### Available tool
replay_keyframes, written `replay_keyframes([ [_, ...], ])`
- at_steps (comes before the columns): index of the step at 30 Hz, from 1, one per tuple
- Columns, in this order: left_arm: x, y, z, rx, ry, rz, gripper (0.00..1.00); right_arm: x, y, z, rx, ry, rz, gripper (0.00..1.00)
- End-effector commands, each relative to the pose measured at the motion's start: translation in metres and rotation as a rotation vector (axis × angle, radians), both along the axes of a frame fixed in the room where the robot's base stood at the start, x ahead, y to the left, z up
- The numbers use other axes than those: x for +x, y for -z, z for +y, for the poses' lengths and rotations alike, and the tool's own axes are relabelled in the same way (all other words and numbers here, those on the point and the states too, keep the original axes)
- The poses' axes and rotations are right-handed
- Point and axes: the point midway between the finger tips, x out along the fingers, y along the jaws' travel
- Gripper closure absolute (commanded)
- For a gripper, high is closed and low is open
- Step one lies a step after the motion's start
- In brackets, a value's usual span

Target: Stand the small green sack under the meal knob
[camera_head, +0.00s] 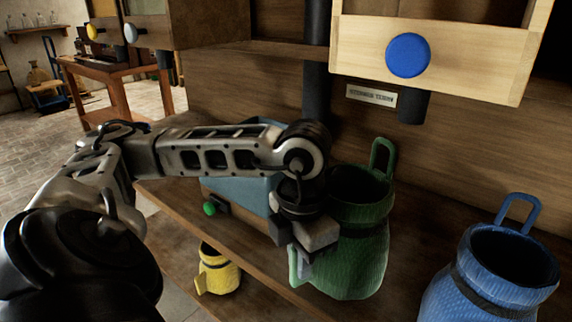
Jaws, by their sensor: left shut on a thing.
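A green sack (350,255) with an open top, a dark band and a loop at its upper right stands on or just above the wooden bench, right of centre. My left gripper (302,262) is at the sack's left side and shut on it, by a green strap there; the arm hides part of the sack. A blue knob (408,55) is on a pale wooden box above and to the right of the sack. A yellow knob (96,27) and a whitish knob (131,33) show at the upper left. I cannot tell which is the meal knob. My right gripper is out of view.
A blue sack (490,280) stands at the lower right. A yellow sack (217,270) is lower down, left of the bench edge. A blue-grey box with a green knob (209,208) is behind my arm. A dark spout (413,106) hangs below the pale box.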

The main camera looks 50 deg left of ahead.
Motion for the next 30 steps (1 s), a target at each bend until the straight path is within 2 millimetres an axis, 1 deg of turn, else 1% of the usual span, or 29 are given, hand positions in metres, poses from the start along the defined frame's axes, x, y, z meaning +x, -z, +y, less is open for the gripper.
replay_keyframes([
  [1,0.006,-0.002,-0.001,-0.003,-0.001,-0.002,1.00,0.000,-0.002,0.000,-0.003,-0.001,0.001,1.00],
  [10,0.036,0.002,-0.006,-0.003,-0.001,-0.002,1.00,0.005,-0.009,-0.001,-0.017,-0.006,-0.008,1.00],
  [17,0.058,0.004,-0.009,-0.001,-0.001,-0.002,1.00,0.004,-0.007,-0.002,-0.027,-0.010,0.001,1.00],
  [30,0.100,0.008,-0.016,0.000,-0.001,-0.002,1.00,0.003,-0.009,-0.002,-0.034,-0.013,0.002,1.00],
])
